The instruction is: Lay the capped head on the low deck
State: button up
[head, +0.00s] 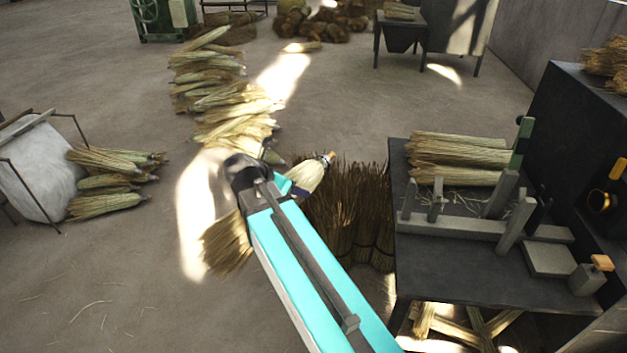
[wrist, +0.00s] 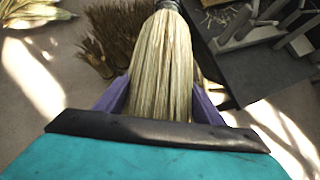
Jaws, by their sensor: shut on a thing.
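The capped head is a pale straw broom head (head: 309,173) with a small dark and orange cap at its upper right end. Its loose bristles (head: 228,245) flare out at the lower left, beyond my arm. My gripper (wrist: 160,102) is shut on the straw, with a purple finger on each side. The arm hides the middle of the head in the head view. The head is held up in the air, left of a dark bench. That bench's flat top (head: 430,270) may be the low deck; I cannot tell for sure.
The bench carries straw bundles (head: 460,150), grey upright posts (head: 515,225) and a flat block (head: 548,258). Its front left top is bare. Brown brush bundles (head: 350,215) stand against its left side. A taller dark block (head: 575,130) rises on the right. Straw piles (head: 220,95) lie on the floor.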

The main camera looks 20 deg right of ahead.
jog(key=shift+n+t+y, duration=0.4)
jog(key=shift+n+t, duration=0.1)
jog(key=shift+n, duration=0.2)
jog(key=a, duration=0.3)
jog(key=s+a, duration=0.1)
jog(key=a, duration=0.2)
jog(key=s+a+f+b, duration=0.1)
jog(key=a, duration=0.1)
jog(key=shift+s+a, duration=0.2)
jog(key=shift+a, duration=0.2)
jog(key=shift+d, duration=0.15)
